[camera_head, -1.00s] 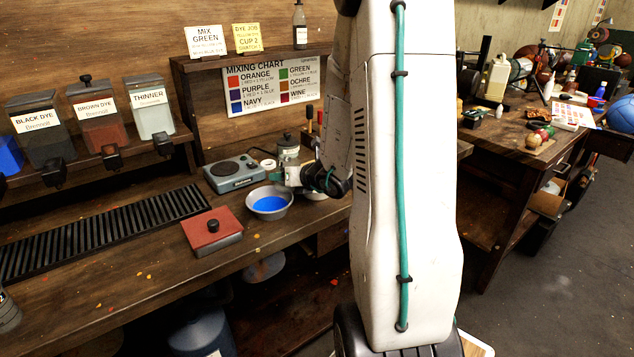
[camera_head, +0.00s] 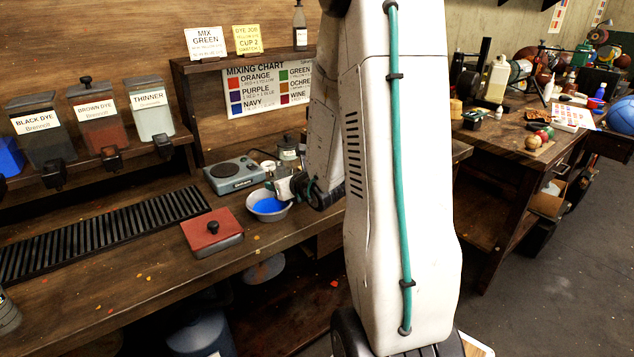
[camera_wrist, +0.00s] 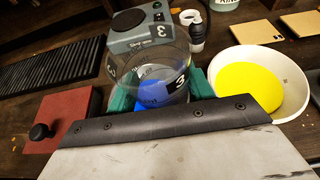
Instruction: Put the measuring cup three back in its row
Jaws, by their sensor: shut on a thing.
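The clear measuring cup (camera_wrist: 148,68), marked with a 3, is between the teal fingers of my gripper (camera_wrist: 160,92) in the wrist view. My gripper is shut on it. Blue shows through the cup's wall; I cannot tell whether it is in the cup or behind it. The cup is not clear there. I cannot make out its row in either view.
A white bowl of yellow liquid (camera_wrist: 291,63) stands right of the cup. A grey scale (camera_head: 234,175) is behind the metal bowl, and a red-lidded box (camera_head: 212,236) is to its left. A black slatted rack (camera_head: 100,235) lies further left. Dye containers (camera_head: 98,122) stand on the shelf.

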